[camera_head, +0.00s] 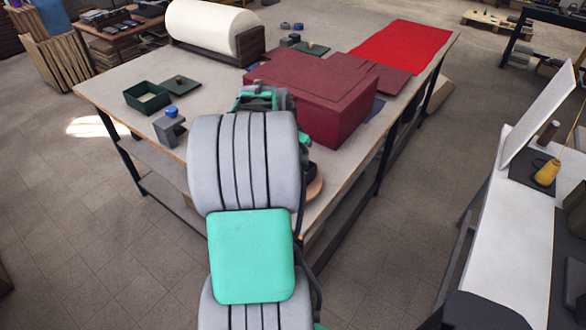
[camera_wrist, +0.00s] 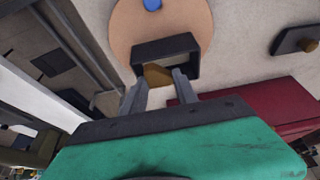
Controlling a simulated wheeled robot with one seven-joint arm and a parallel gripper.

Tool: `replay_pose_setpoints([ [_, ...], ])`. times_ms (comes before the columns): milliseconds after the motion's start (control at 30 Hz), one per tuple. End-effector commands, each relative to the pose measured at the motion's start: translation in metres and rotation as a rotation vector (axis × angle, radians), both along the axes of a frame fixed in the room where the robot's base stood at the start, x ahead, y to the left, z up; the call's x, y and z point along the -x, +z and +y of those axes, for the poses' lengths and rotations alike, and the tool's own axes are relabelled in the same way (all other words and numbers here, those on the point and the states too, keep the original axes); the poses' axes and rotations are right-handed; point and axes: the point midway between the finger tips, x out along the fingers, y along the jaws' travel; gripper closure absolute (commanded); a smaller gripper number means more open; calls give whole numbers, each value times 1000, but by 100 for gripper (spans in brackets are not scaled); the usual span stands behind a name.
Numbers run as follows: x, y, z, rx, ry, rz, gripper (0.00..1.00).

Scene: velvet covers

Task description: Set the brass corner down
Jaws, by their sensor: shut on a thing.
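In the wrist view the brass corner (camera_wrist: 157,75) is a small yellow-brown piece between the fingertips of my gripper (camera_wrist: 159,88). The gripper is shut on it. A dark, open-topped small box (camera_wrist: 167,46) lies just beyond the fingertips and surrounds the brass piece in the picture. I cannot tell whether the brass touches it. The dark box appears over a round tan board (camera_wrist: 122,25). In the head view my arm hides the gripper and the brass corner; only an edge of the round board (camera_head: 315,188) shows.
A large maroon box (camera_head: 318,98) stands right beside my arm on the table (camera_head: 110,88). A green tray (camera_head: 147,97), a grey block with a blue knob (camera_head: 170,125) and a white roll (camera_head: 205,28) stand left and behind. Red cloth (camera_head: 405,45) lies far right.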

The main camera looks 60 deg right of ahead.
Motion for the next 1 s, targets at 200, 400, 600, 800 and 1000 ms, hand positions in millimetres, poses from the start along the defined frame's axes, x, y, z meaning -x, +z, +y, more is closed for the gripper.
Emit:
replay_pose_setpoints([
  [200, -3, -17, -13, 1, 0, -1, 100],
  [400, -4, -34, -22, -1, 0, 1, 100],
  [600, -1, -59, -23, 2, -6, -2, 100],
  [800, -1, -58, -22, 1, -6, -1, 100],
  [1000, -1, -60, -22, 1, -5, -1, 57],
])
